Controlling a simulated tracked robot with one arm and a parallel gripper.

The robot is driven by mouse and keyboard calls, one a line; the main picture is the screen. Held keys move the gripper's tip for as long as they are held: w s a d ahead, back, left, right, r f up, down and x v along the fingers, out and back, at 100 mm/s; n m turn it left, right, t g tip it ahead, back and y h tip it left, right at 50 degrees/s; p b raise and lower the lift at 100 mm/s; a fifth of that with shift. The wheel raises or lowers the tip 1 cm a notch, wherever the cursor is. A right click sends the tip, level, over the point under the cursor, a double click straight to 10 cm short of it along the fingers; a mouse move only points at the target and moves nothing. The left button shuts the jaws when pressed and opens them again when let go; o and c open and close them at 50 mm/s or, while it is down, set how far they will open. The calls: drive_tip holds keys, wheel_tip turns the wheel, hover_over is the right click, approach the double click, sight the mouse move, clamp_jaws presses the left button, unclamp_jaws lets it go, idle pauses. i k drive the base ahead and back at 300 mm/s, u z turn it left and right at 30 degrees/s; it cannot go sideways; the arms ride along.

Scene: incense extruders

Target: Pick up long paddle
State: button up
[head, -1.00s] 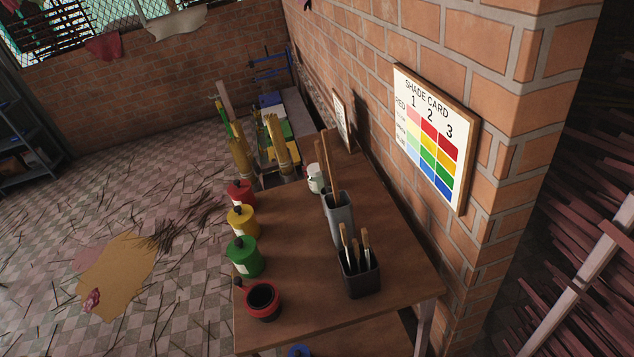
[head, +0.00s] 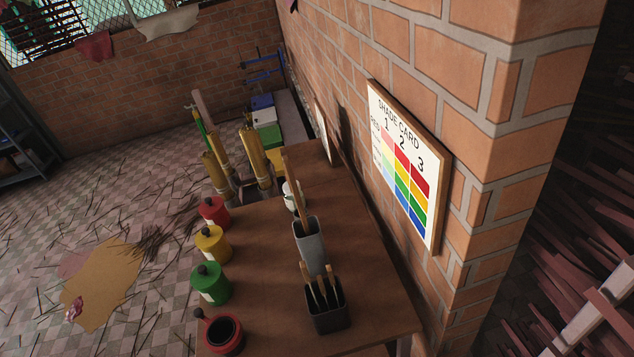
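Two tall holders stand on the brown wooden table (head: 265,275). The grey holder (head: 309,247) has long wooden handles (head: 297,192) rising from it, which look like the long paddles; their lower ends are hidden inside. In front of it, a dark square holder (head: 328,313) has several shorter wooden sticks (head: 320,283) standing in it. My gripper does not show in the view.
Red (head: 213,211), yellow (head: 212,244) and green (head: 211,284) lidded pots line the table's left edge, with a red-rimmed dark bowl (head: 222,334) at the front. A white jar (head: 292,197) stands behind the grey holder. The brick wall with a shade card (head: 404,165) bounds the right.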

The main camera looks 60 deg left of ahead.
sight(287, 160)
drive_tip(key=u, duration=0.35)
drive_tip(key=i, duration=0.8)
drive_tip(key=u, duration=1.1)
drive_tip(key=i, duration=0.3)
drive_tip(key=u, duration=0.2)
